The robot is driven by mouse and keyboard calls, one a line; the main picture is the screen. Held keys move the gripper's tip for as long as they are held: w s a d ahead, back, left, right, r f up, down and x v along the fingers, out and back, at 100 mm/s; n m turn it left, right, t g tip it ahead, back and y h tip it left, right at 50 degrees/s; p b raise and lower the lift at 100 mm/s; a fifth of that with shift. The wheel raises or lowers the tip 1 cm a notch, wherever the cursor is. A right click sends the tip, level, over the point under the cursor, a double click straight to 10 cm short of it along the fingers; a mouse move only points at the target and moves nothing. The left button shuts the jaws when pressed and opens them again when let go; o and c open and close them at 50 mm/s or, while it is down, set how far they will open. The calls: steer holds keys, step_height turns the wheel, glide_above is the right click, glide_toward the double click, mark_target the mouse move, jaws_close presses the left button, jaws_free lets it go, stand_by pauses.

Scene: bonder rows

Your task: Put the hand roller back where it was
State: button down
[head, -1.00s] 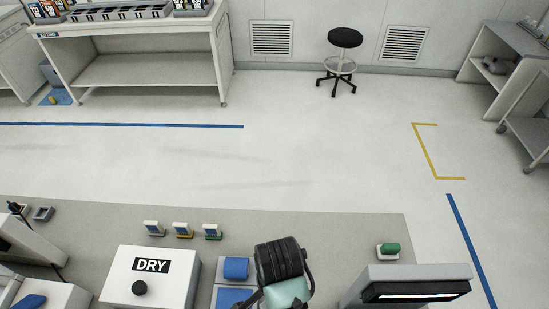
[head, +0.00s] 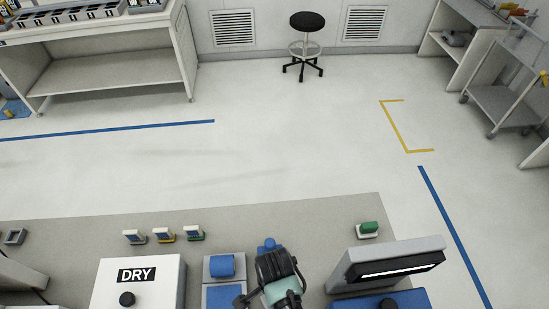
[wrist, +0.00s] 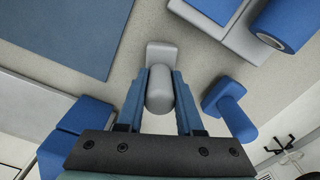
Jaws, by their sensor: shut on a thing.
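My gripper (wrist: 160,78) has its two blue fingers closed around a pale grey rounded handle, which I take to be the hand roller (wrist: 159,95). A wider grey block shows at its far end, over the grey bench top; I cannot tell whether it touches the bench. In the head view my gripper is low in the picture, right of the blue roll, and hides the held thing. A separate blue T-shaped piece (wrist: 232,112) stands beside the right finger, apart from it; its blue top (head: 268,245) also shows in the head view.
A blue roll (head: 222,266) on a grey base and the white DRY box (head: 137,288) stand to the left. A grey lamp unit (head: 385,266) stands close on the right. A green-topped holder (head: 368,229) sits farther back. The bench top (head: 310,222) behind is mostly clear.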

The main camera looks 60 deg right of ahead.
steer(key=shift+f, duration=0.15)
steer(key=c, duration=0.6)
jaws_free()
steer(key=shift+o, duration=0.2)
step_height(320, 180, up, 12)
steer(key=shift+r+b, duration=0.2)
steer(key=shift+b, duration=0.1)
